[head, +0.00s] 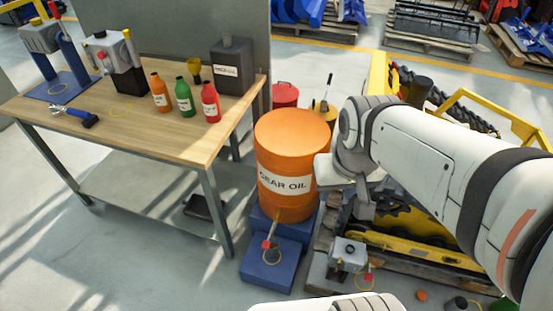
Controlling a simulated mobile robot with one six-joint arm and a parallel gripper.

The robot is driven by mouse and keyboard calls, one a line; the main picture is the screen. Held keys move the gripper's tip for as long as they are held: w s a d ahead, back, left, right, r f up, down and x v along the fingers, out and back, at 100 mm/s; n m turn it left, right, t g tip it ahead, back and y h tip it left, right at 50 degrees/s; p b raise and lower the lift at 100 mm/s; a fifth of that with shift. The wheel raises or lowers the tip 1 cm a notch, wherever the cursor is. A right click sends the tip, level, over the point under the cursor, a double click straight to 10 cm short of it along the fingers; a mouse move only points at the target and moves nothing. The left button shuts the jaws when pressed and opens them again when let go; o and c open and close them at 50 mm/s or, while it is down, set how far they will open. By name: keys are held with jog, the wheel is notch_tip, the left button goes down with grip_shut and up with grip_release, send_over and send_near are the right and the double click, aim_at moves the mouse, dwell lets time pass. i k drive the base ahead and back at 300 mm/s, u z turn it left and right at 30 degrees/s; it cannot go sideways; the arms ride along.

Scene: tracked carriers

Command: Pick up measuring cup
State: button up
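I cannot pick out a measuring cup for certain. A small yellow-olive cup-like or funnel-like piece (194,70) stands at the back of the wooden workbench (140,130), behind the bottles; it is too small to tell which. My arm reaches in from the right, and my gripper (364,207) points down beside the right side of the orange gear oil drum (285,140). My gripper is well to the right of the bench and apart from the small piece. Its fingers are mostly hidden by the wrist, so their opening does not show.
Orange, green and red bottles (210,103) and a dark canister (231,66) stand on the bench. The drum rests on a blue stand (270,266) with a tap. A yellow tracked machine (415,240) on a pallet lies under my arm. Floor is clear between bench and stand.

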aim_at(273, 252)
jog(key=z, duration=3.15)
jog(key=k, duration=2.4)
jog(key=u, duration=1.65)
jog(key=i, duration=1)
jog(key=u, duration=0.05)
